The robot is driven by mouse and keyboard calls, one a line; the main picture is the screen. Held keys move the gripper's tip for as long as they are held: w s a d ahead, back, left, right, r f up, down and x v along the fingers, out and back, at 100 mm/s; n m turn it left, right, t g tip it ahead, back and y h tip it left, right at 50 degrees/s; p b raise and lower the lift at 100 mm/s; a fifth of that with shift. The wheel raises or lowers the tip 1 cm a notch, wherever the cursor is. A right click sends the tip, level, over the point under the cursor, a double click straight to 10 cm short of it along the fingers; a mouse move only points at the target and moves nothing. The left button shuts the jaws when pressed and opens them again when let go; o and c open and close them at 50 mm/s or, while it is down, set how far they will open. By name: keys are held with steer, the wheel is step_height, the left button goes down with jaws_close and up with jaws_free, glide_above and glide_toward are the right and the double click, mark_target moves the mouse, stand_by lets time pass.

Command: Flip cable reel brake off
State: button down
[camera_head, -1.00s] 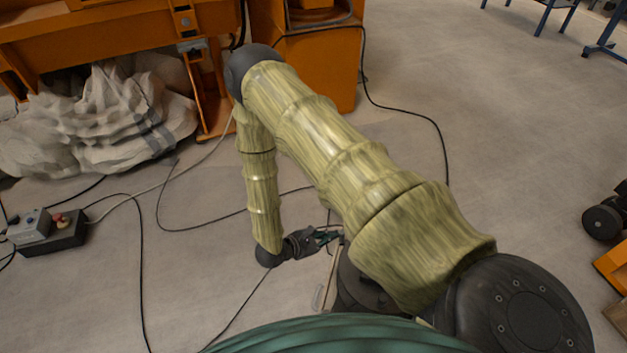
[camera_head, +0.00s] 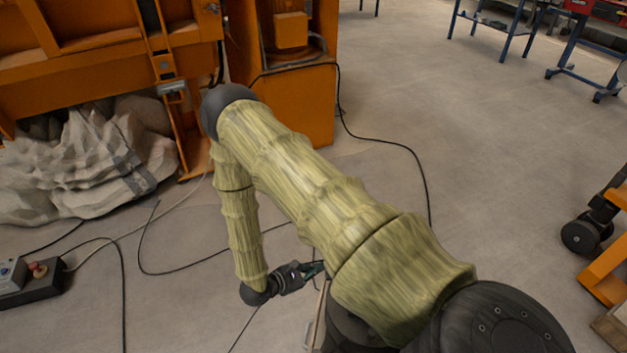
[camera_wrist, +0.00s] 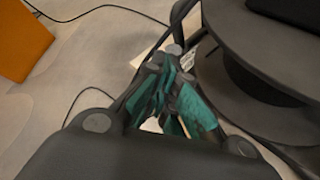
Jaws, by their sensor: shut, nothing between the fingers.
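No cable reel or brake lever can be made out for certain in either view. My gripper (camera_head: 314,269) is low over the floor at the bottom middle of the head view, left of my upper arm. In the wrist view my gripper (camera_wrist: 176,62) has its teal-padded fingers together, with nothing held. Dark stacked round discs (camera_wrist: 285,55) fill the right of the wrist view, beside the fingers and seemingly apart from them. I cannot tell whether they are a reel or part of my own body.
An orange machine (camera_head: 290,100) stands behind my arm, with crumpled grey sheeting (camera_head: 85,165) at left. A control box with a red button (camera_head: 38,270) lies on the floor. Black cable (camera_head: 418,165) crosses the floor. An orange wheeled frame (camera_head: 605,275) is at right. Floor between is open.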

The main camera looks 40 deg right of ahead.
steer(key=w+v, duration=0.2)
steer(key=v, duration=1.1)
steer(key=shift+d+p, duration=0.2)
steer(key=shift+p, duration=0.25)
steer(key=shift+w+r, duration=0.1)
steer(key=shift+r, duration=0.1)
